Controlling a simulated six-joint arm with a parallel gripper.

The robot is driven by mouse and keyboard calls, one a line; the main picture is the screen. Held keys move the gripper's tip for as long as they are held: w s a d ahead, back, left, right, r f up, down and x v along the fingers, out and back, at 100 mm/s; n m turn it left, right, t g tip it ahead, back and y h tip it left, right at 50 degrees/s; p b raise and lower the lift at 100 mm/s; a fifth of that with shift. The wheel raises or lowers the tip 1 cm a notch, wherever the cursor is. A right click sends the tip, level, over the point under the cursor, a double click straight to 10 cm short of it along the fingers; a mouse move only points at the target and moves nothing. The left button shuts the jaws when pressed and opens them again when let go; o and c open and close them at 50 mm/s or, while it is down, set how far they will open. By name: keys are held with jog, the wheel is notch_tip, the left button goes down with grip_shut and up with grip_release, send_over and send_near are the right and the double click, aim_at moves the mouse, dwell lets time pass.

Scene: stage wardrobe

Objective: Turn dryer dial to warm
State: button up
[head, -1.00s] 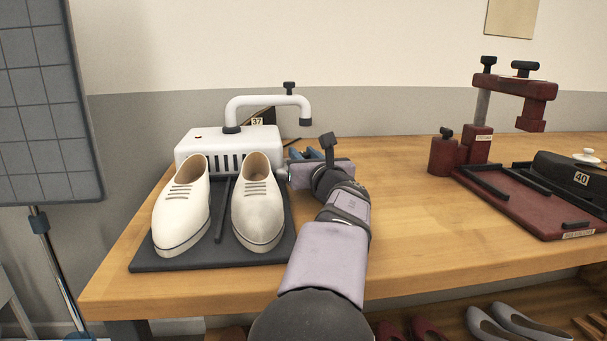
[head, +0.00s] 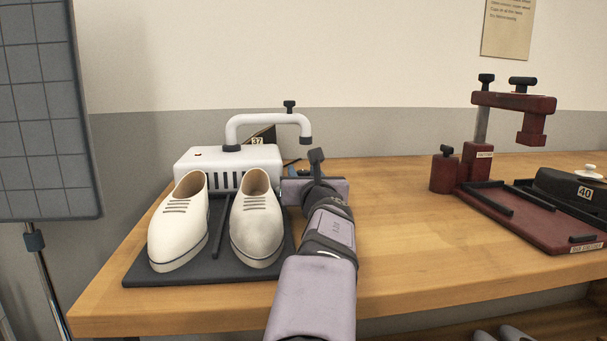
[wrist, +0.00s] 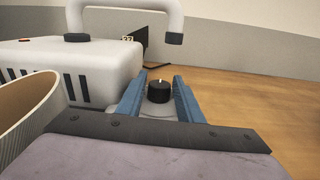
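The white dryer (head: 222,158) stands on the table behind a pair of cream shoes, with a curved white pipe on top. It also shows at the left of the wrist view (wrist: 95,62). Its black dial (wrist: 159,92), with a small pale mark on top, is on the dryer's right side. My gripper (wrist: 159,82) has blue fingers, one on each side of the dial, with a visible gap between them and the dial. In the head view the dial is hidden behind my wrist, and only a bit of blue finger shows.
Cream shoes (head: 257,225) rest on a dark mat (head: 140,272), close left of my arm. A number card (head: 257,141) stands behind the dryer. A dark red press (head: 515,225) with a black hat is at the right. The table between is clear.

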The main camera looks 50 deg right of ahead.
jog(key=shift+s+a, duration=0.1)
jog(key=shift+v, duration=3.55)
